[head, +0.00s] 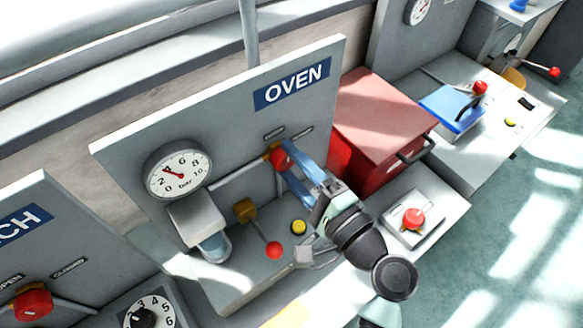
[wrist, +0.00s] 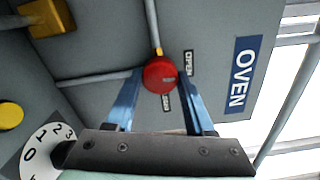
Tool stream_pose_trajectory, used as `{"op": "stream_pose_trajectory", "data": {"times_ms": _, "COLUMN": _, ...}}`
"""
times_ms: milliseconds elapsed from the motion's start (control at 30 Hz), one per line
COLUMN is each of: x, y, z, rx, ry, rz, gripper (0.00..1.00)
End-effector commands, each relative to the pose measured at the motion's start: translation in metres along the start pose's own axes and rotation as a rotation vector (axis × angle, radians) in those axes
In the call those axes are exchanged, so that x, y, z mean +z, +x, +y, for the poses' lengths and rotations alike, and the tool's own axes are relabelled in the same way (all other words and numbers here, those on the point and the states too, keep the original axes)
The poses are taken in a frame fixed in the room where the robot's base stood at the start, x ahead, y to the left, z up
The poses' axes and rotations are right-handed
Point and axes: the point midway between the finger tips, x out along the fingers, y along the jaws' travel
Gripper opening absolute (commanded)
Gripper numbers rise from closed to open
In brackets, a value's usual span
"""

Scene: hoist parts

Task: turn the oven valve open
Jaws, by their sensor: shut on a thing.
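The oven valve is a red round knob (head: 280,158) on the grey panel under the blue OVEN sign (head: 291,83). It is on a pipe, beside two small label plates. In the wrist view the red knob (wrist: 160,74) sits between my two blue fingers, with an OPEN plate (wrist: 188,63) to its right and another plate (wrist: 166,102) below it. My gripper (head: 287,161) is shut on the knob. In the head view the fingers partly hide the knob, and I cannot tell its exact turn angle.
A round gauge (head: 179,173) is left on the panel. Below are a red-ended lever (head: 274,250), a yellow button (head: 299,227) and a numbered dial (wrist: 47,148). A red cabinet (head: 378,112) stands close right of my gripper. A red button box (head: 414,219) is at lower right.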

Motion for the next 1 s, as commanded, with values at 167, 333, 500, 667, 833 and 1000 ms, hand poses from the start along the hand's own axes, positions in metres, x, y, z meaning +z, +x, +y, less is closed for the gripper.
{"op": "stream_pose_trajectory", "data": {"times_ms": 167, "x": -0.0004, "y": -0.0003, "z": 0.0017, "rx": 0.002, "ry": -0.046, "rz": 0.000, "gripper": 0.00}}
{"op": "stream_pose_trajectory", "data": {"times_ms": 333, "x": -0.0002, "y": -0.0003, "z": 0.0009, "rx": 0.002, "ry": -0.062, "rz": 0.000, "gripper": 0.00}}
{"op": "stream_pose_trajectory", "data": {"times_ms": 500, "x": -0.0001, "y": -0.0003, "z": 0.0006, "rx": 0.003, "ry": -0.065, "rz": 0.000, "gripper": 0.00}}
{"op": "stream_pose_trajectory", "data": {"times_ms": 667, "x": -0.0002, "y": -0.0003, "z": 0.0007, "rx": 0.003, "ry": -0.065, "rz": 0.000, "gripper": 0.00}}
{"op": "stream_pose_trajectory", "data": {"times_ms": 833, "x": -0.0002, "y": -0.0002, "z": 0.0005, "rx": 0.002, "ry": -0.064, "rz": 0.000, "gripper": 0.81}}
{"op": "stream_pose_trajectory", "data": {"times_ms": 1000, "x": -0.0001, "y": -0.0001, "z": 0.0003, "rx": 0.001, "ry": -0.063, "rz": 0.000, "gripper": 0.84}}
